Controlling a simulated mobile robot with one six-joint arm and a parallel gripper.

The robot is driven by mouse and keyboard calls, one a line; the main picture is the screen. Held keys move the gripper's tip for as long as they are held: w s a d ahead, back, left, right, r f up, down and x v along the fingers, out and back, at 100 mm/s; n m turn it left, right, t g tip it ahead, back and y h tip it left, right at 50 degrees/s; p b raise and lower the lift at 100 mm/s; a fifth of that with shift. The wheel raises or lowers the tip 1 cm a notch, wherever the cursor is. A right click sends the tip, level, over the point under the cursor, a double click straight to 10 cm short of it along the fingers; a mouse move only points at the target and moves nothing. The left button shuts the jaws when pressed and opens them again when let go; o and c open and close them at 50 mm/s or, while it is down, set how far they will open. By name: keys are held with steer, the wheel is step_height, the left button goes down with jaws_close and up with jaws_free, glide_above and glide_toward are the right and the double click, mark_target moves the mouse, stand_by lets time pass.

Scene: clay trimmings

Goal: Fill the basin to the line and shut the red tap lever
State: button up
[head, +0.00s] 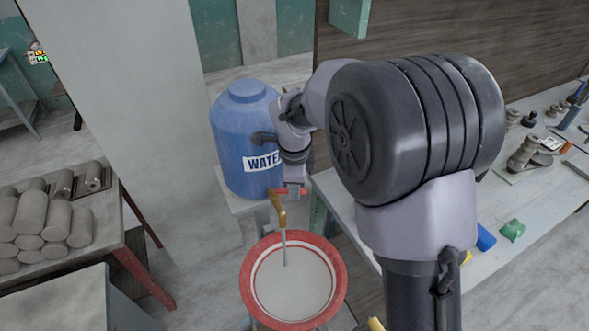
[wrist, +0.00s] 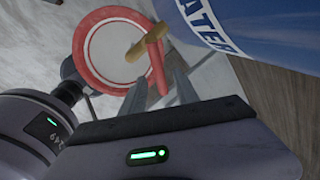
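A blue barrel (head: 231,140) labelled WATER stands on a stand. Its brass tap (head: 281,212) has a red lever (head: 302,190), which also shows in the wrist view (wrist: 157,68). A thin pale stream (head: 284,248) runs from the spout into the basin (head: 250,272), round with a wide red rim. A thin red line circles its pale inside wall; the exact water level is hard to tell. My gripper (head: 290,187) is at the lever. In the wrist view, its grey fingers (wrist: 163,92) look apart, with the lever between them; contact is unclear.
A worktable (head: 345,208) with small tools and pots runs along the right. A table at left holds stacked clay cylinders (head: 50,220). The blue barrel is close beside my gripper. Open floor (head: 200,285) lies left of the basin.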

steer(key=s+r+p, duration=0.2)
steer(key=s+r, duration=0.1)
steer(key=r, duration=1.3)
steer(key=shift+a+p, duration=0.15)
steer(key=shift+p, duration=0.2)
steer(key=shift+s, duration=0.1)
stand_by(2.0)
